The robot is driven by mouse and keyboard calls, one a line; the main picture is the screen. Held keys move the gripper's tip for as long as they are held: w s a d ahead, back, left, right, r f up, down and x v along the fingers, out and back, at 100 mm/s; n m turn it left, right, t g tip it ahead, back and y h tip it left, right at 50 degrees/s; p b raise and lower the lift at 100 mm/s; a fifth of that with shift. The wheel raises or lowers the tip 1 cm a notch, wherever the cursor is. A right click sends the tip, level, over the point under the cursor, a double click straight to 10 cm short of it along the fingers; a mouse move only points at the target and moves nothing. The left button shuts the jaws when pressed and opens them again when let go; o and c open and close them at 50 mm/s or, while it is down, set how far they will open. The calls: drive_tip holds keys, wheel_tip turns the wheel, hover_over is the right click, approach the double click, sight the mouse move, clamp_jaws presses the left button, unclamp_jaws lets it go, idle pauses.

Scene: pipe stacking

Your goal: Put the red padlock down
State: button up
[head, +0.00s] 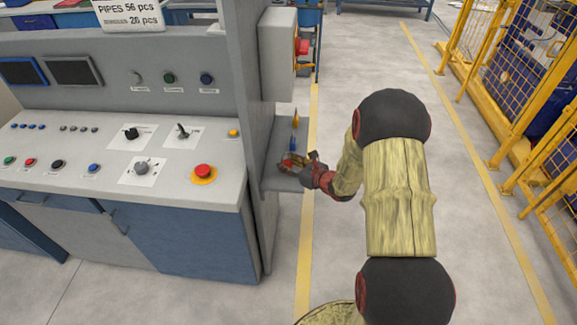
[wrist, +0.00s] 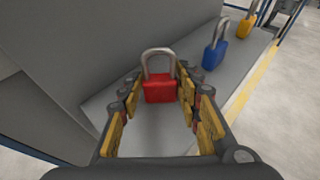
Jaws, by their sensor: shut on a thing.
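The red padlock (wrist: 159,90) stands upright with its grey shackle up, between the fingers of my gripper (wrist: 160,92) in the wrist view. My gripper is shut on it. It is over or on the grey side shelf (wrist: 130,122); I cannot tell whether its base touches the shelf. In the head view my gripper (head: 301,163) is at the shelf on the right side of the console, and the padlock is too small there to make out clearly.
A blue padlock (wrist: 215,51) and a yellow padlock (wrist: 246,24) stand in a row farther along the shelf. The console wall (wrist: 75,50) rises on the left. The shelf's right edge drops to the floor by a yellow line (head: 306,220).

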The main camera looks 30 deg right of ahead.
drive_tip(key=shift+r, duration=0.15)
drive_tip(key=o, duration=1.3)
